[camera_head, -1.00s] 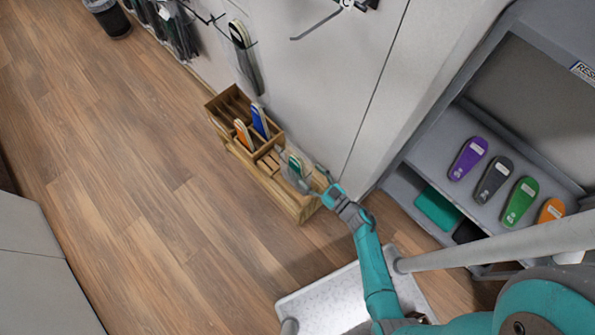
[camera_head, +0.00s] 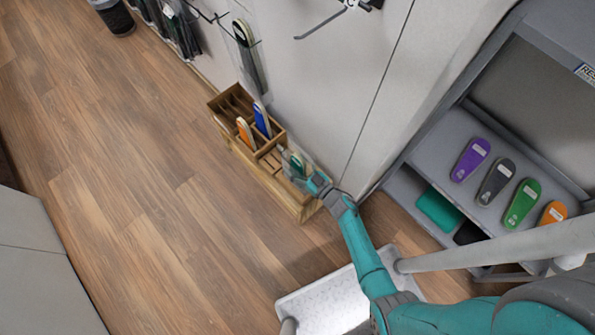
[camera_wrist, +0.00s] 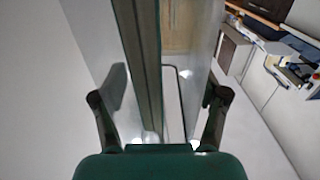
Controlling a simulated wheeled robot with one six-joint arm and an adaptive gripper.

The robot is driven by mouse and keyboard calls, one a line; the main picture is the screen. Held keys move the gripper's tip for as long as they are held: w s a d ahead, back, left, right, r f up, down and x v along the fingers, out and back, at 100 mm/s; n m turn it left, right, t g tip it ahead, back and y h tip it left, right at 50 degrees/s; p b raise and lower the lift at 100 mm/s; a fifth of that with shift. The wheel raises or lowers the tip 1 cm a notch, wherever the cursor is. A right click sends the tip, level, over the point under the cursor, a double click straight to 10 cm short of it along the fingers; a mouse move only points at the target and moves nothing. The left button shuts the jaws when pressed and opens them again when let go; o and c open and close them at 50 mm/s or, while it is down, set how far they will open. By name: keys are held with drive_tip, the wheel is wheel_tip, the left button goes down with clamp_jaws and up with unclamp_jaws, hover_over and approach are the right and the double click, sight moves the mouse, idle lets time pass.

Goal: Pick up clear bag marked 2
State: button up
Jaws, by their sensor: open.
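A clear bag with a green-and-white insole (camera_head: 297,164) stands in the right-hand section of the wooden box (camera_head: 262,182). No number is readable on it. My gripper (camera_head: 308,178) is at the right side of this bag in the head view. In the wrist view, the two dark fingers of my gripper (camera_wrist: 158,97) are spread apart. A clear bag (camera_wrist: 172,100) with a pale, dark-edged insole lies between them. Whether the fingers touch the bag cannot be told.
Bags with an orange insole (camera_head: 245,133) and a blue insole (camera_head: 262,120) stand in neighbouring compartments. The wall is close behind the box, with bags hanging on hooks (camera_head: 246,52). A grey shelf (camera_head: 455,205) with coloured insoles stands right. The wooden floor (camera_head: 130,170) is open at left.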

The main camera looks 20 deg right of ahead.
clamp_jaws()
drive_tip(key=shift+r, duration=0.15)
